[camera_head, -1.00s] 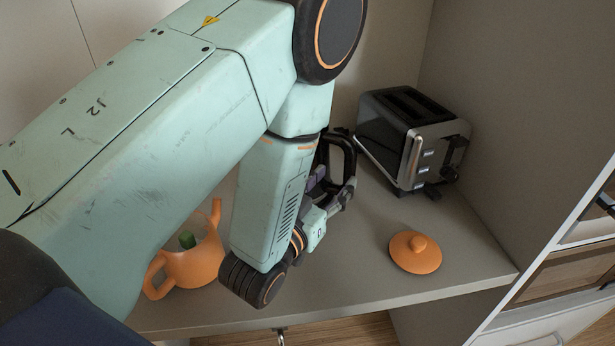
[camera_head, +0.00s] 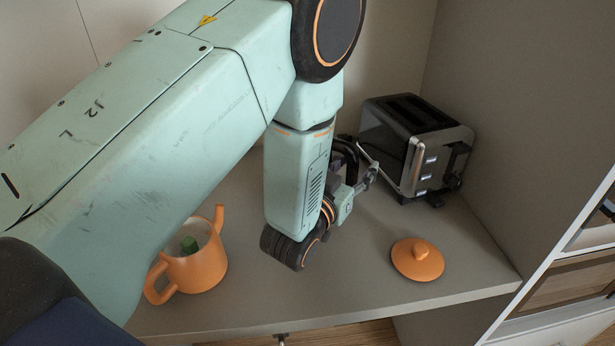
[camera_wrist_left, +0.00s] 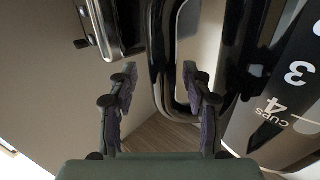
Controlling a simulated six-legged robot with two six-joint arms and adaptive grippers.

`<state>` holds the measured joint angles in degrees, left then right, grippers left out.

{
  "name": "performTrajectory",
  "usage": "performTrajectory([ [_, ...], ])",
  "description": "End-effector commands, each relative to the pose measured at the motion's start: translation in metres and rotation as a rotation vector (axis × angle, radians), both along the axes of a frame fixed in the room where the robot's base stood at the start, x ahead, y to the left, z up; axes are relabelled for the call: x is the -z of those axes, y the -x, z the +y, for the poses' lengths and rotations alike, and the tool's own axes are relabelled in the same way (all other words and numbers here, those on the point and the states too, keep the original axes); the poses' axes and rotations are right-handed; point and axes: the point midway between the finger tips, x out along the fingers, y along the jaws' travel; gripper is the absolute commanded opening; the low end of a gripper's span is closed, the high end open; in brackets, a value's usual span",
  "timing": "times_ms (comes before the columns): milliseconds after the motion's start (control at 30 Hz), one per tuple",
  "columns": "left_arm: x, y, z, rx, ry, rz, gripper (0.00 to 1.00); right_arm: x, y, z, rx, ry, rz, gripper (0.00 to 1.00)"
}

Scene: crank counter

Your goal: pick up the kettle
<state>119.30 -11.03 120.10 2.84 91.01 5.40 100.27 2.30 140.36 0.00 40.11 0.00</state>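A dark, shiny kettle (camera_wrist_left: 275,115) with white cup marks fills the right of the left wrist view. Its black loop handle (camera_wrist_left: 168,65) stands ahead of my left gripper (camera_wrist_left: 158,85), between the two fingertips in the picture. The fingers are apart with nothing gripped; I cannot tell if the handle is within their reach. In the head view, my left gripper (camera_head: 367,178) is beside a small visible part of the black handle (camera_head: 346,148), and my arm hides the kettle's body. My right gripper is not in view.
A black and silver toaster (camera_head: 415,145) stands close right of the gripper. An orange pot (camera_head: 200,268) without a lid, with something green inside, stands at left. An orange lid (camera_head: 417,260) lies near the counter's (camera_head: 350,285) front edge. A side wall bounds the right.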

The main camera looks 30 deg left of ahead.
Motion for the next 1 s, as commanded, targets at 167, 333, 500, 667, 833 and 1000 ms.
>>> performTrajectory([
  [167,0.0002,0.0003,0.0004,-0.001,0.0,0.001,0.34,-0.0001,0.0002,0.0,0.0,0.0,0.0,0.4],
  [333,0.0002,0.0004,0.0003,-0.001,0.0,0.0,0.2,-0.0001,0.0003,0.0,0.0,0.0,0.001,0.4],
  [500,0.0002,0.0005,0.0003,-0.001,0.0,0.001,0.05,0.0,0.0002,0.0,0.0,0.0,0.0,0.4],
  [667,0.0006,0.0006,0.0002,0.0,0.0,0.002,0.0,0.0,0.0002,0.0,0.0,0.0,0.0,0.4],
  [833,0.0009,0.0007,0.0006,-0.002,-0.001,0.003,0.0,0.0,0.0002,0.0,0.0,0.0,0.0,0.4],
  [1000,0.001,0.0007,0.0006,-0.001,-0.001,0.003,0.0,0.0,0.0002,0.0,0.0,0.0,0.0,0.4],
])
